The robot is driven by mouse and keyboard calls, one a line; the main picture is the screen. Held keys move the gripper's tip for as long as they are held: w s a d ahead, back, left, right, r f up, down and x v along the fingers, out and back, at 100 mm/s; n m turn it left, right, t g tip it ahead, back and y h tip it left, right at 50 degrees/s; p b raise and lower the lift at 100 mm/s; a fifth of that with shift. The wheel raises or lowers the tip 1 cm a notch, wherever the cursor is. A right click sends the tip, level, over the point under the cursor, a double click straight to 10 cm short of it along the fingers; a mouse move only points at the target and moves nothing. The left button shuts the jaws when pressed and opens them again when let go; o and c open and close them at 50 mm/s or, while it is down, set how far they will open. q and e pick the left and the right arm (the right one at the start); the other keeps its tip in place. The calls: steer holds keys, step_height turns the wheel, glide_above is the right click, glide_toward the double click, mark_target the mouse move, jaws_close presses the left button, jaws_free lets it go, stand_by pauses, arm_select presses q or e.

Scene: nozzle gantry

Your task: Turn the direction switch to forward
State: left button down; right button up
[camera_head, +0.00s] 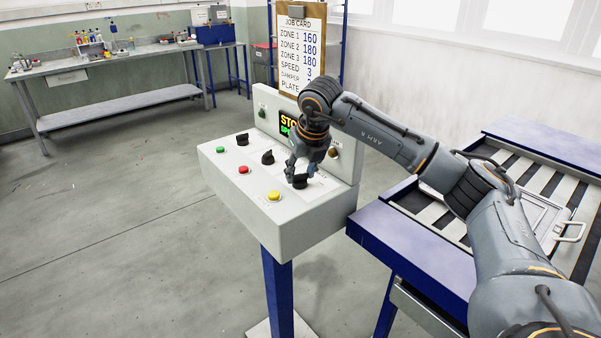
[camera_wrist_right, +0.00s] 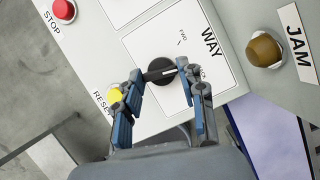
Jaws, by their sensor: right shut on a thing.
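The direction switch is a black rotary knob (camera_head: 300,181) on the sloped top of the pale control console (camera_head: 232,190), the knob nearest the right end. In the right wrist view the knob (camera_wrist_right: 160,70) sits on a white plate marked "WAY", with a small "FWD" mark above it. A pale line on the knob points to the right of that view, away from "FWD". My right gripper (camera_head: 299,172) is at the knob from above, its fingers (camera_wrist_right: 163,92) shut on the knob from both sides. My left gripper is not in view.
A yellow button (camera_head: 274,196) is close beside the gripper. A red button (camera_head: 243,170), a green button (camera_head: 220,150) and two other black knobs are farther left. An amber JAM lamp (camera_wrist_right: 264,50) is on the upright panel.

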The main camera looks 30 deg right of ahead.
steer(key=n, duration=0.1)
steer(key=n+y, duration=0.1)
steer(key=n, duration=0.1)
steer(key=shift+d+n, duration=0.2)
steer(key=shift+n, duration=0.1)
steer(key=n+y+p, duration=0.1)
steer(key=n, duration=0.1)
steer(key=n+y+p, duration=0.1)
steer(key=n, duration=0.1)
steer(key=shift+w+d+n+g, duration=0.1)
steer(key=shift+d+n+g, duration=0.05)
steer(key=shift+n+g, duration=0.2)
steer(key=shift+n, duration=0.35)
steer(key=o, duration=1.2)
steer(key=v, duration=1.2)
steer(key=shift+f, duration=0.1)
